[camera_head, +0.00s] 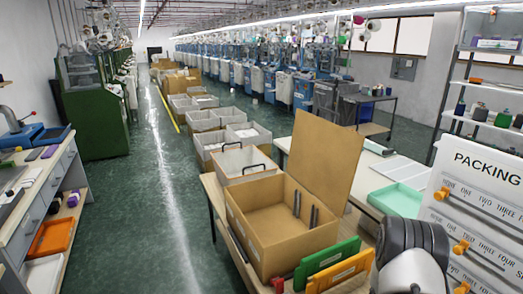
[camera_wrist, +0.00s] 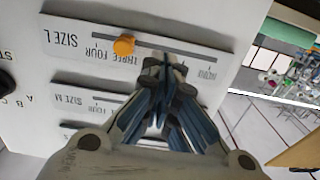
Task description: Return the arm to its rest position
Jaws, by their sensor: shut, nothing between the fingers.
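My gripper (camera_wrist: 163,68) shows in the wrist view with its fingers together and nothing between them. Its tips lie over the SIZE L row of the white packing board (camera_wrist: 60,20), just right of an orange slider knob (camera_wrist: 124,46). I cannot tell whether the tips touch the board. In the head view part of my arm (camera_head: 412,250) stands at the lower right, in front of the packing board (camera_head: 480,185). The board carries several slider rows with orange knobs (camera_head: 442,194). My gripper is not visible in the head view.
An open cardboard box (camera_head: 262,235) stands on the table left of my arm. Green and yellow pieces (camera_head: 330,262) stand between them. A mint tray (camera_head: 398,200) lies behind my arm. Shelves (camera_head: 490,85) rise at the right. The aisle floor (camera_head: 150,220) at the left is clear.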

